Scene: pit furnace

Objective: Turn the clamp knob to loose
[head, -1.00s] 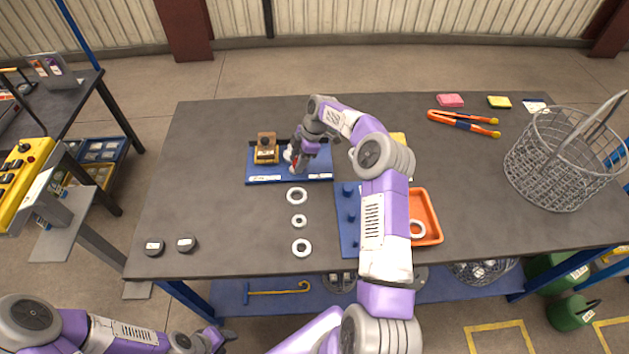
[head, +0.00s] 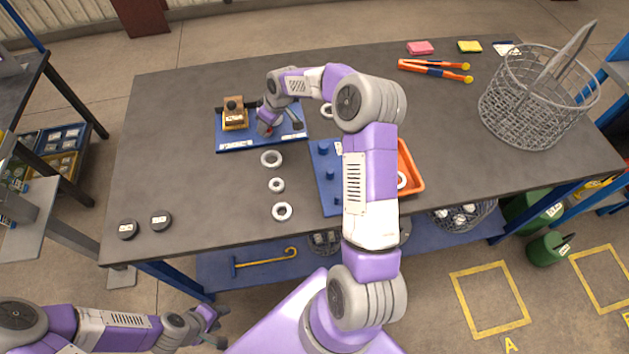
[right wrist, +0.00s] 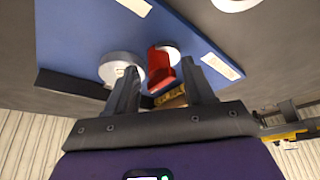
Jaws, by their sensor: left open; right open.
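A blue board (head: 237,145) with white labels lies on the table's back left. It carries a brass-coloured block with a black knob on top (head: 234,115). A red handle (right wrist: 158,68) stands on a pale round base at the board's right part. I take it for the clamp knob. My right gripper (right wrist: 160,67) is open, its fingers on either side of the red handle; whether they touch it I cannot tell. In the head view my right gripper (head: 268,124) largely hides the handle. My left gripper (head: 217,327) is open and empty, low at the left, off the table's front.
Rings (head: 271,158) lie in front of the board. A blue peg board (head: 328,196) and an orange tray (head: 410,165) are right of them. Black discs (head: 160,220) lie at the front left. A wire basket (head: 535,105) stands at the right. The table's left part is mostly clear.

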